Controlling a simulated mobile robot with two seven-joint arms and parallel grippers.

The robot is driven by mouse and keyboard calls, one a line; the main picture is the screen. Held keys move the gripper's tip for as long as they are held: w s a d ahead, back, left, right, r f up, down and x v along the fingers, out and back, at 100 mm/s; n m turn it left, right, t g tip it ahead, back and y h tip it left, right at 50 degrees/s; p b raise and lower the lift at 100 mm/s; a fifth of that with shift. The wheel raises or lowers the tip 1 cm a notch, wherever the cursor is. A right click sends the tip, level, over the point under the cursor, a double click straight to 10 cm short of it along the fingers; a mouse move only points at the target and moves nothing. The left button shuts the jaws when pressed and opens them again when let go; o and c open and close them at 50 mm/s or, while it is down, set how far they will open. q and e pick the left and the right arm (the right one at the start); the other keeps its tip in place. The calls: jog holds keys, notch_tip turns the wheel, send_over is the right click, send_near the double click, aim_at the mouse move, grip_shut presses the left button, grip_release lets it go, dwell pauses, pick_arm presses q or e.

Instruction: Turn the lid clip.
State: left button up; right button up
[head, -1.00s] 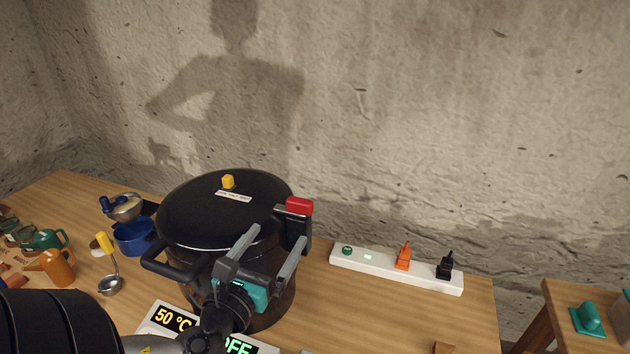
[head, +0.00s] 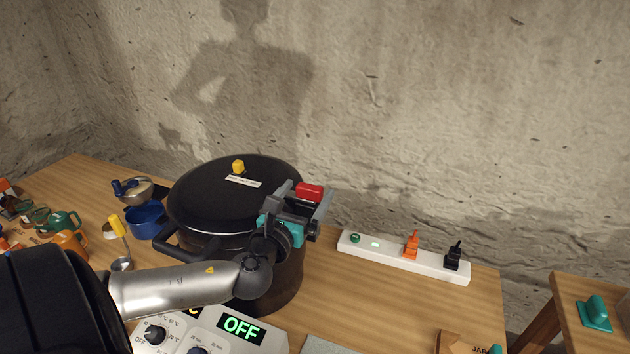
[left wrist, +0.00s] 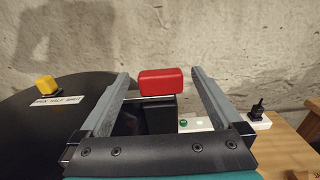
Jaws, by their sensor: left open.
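The lid clip is a red block (head: 309,191) on a black bracket at the right rim of the large dark pot (head: 275,280). The pot's black lid (head: 215,200) has a yellow knob (head: 238,167) and a white label. My left gripper (head: 306,200) is at the clip, its jaws open on either side of it. In the left wrist view the red clip (left wrist: 161,82) sits between the two grey fingers (left wrist: 160,88), with a gap on each side. The black bracket (left wrist: 160,115) shows below it. My right gripper is not in view.
A white power strip (head: 385,255) with an orange and a black plug lies right of the pot. A control panel reading OFF (head: 240,327) is in front. A blue pan (head: 146,220), ladle and jugs stand at left. A second table (head: 570,290) is at far right.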

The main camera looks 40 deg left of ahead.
aim_at(312, 186)
pick_arm(q)
jog(key=shift+x, duration=2.55)
jog(key=shift+c, duration=0.2)
